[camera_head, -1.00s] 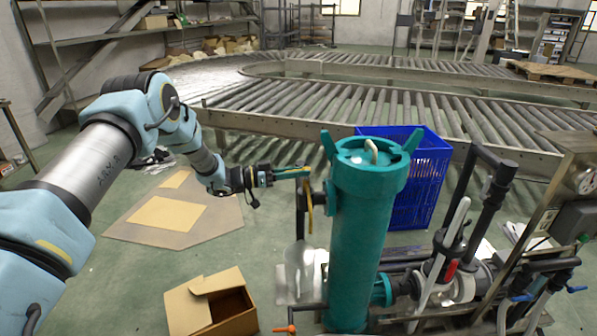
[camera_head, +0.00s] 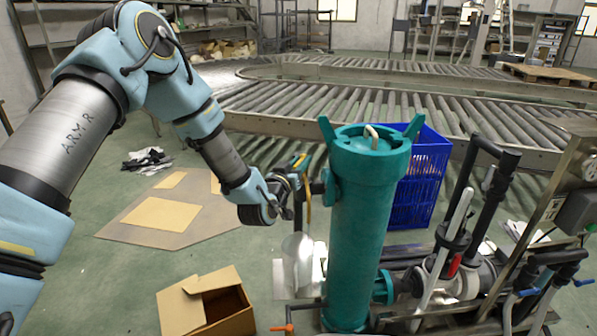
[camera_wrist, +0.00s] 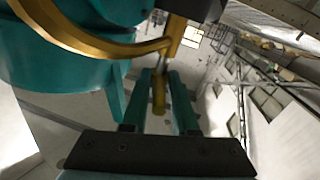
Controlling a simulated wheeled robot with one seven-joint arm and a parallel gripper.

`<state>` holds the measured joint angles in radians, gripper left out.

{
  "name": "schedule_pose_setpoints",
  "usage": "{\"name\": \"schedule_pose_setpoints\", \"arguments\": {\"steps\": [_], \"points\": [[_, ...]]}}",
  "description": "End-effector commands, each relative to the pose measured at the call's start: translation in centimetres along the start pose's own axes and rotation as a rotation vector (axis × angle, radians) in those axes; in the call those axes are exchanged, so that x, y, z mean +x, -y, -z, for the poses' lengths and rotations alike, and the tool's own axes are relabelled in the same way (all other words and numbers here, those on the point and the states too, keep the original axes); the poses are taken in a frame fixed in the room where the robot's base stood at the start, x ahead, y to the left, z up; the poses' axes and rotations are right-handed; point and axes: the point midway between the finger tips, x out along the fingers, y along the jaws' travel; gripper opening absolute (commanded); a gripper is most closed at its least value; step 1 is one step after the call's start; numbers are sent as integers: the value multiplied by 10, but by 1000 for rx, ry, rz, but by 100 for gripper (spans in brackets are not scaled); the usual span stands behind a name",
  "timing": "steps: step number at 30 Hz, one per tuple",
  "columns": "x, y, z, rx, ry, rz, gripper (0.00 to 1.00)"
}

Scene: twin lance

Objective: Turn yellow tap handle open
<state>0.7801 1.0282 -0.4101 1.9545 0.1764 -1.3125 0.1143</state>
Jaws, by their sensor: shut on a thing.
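The yellow tap handle (camera_head: 309,193) is a thin curved bar beside the left side of the teal cylinder (camera_head: 365,230). In the wrist view the handle (camera_wrist: 100,44) curves across the top in front of the teal cylinder (camera_wrist: 60,85). Its end hangs down between my two fingers. My gripper (camera_head: 301,162) is at the top of the handle, to the left of the cylinder, and is tilted upward. In the wrist view my gripper (camera_wrist: 160,95) is shut on the handle's end. The tap body behind the handle is mostly hidden.
A blue crate (camera_head: 425,180) stands behind the cylinder. Dark pipes and valves (camera_head: 455,260) fill the right side. An open cardboard box (camera_head: 205,305) is on the floor at front left. A roller conveyor (camera_head: 300,110) runs behind.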

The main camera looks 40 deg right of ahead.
Motion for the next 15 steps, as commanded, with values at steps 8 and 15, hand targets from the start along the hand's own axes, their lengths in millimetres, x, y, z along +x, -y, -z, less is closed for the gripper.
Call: {"name": "schedule_pose_setpoints", "arguments": {"steps": [8,15], "points": [[1,-11,-6,-4,-48,228,0],[3,-14,-4,-5,-78,381,0]]}}
